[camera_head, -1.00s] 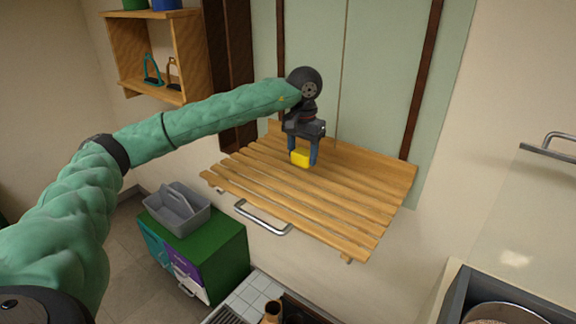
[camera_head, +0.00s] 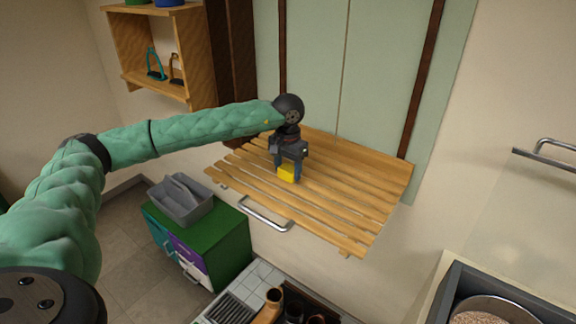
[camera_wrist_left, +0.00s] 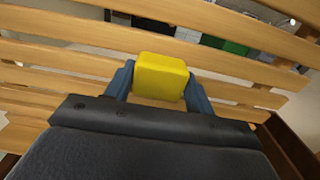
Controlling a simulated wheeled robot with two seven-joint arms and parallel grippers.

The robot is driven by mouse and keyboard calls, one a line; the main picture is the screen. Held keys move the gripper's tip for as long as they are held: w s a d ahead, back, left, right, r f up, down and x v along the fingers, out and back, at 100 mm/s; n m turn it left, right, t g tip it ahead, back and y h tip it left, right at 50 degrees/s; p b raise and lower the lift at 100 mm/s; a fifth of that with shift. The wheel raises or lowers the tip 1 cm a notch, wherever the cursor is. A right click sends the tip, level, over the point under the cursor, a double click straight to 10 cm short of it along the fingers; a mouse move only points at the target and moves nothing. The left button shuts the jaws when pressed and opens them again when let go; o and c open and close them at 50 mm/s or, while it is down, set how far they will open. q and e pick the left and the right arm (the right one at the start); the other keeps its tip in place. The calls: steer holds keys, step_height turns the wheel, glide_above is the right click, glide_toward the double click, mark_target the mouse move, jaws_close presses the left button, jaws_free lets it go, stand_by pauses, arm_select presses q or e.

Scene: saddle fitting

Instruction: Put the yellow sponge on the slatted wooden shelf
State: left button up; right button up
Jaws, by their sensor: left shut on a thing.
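The yellow sponge (camera_head: 287,173) is between the fingers of my left gripper (camera_head: 287,174), over the slatted wooden shelf (camera_head: 340,205). In the left wrist view the sponge (camera_wrist_left: 160,76) sits between the two blue-grey fingers, with shelf slats behind it. The left gripper is shut on the sponge and points down. The sponge is close to the slats; I cannot tell whether it touches them. My right gripper is not in view.
A metal rail (camera_head: 264,216) runs along the shelf's front. A green cabinet (camera_head: 225,235) with a grey caddy (camera_head: 180,200) stands below left. A wooden wall box (camera_head: 160,80) hangs at upper left. The shelf's right part is bare.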

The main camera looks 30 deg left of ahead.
arm_select(q)
steer(key=shift+f, duration=0.1)
stand_by(0.3)
steer(key=o, duration=0.9)
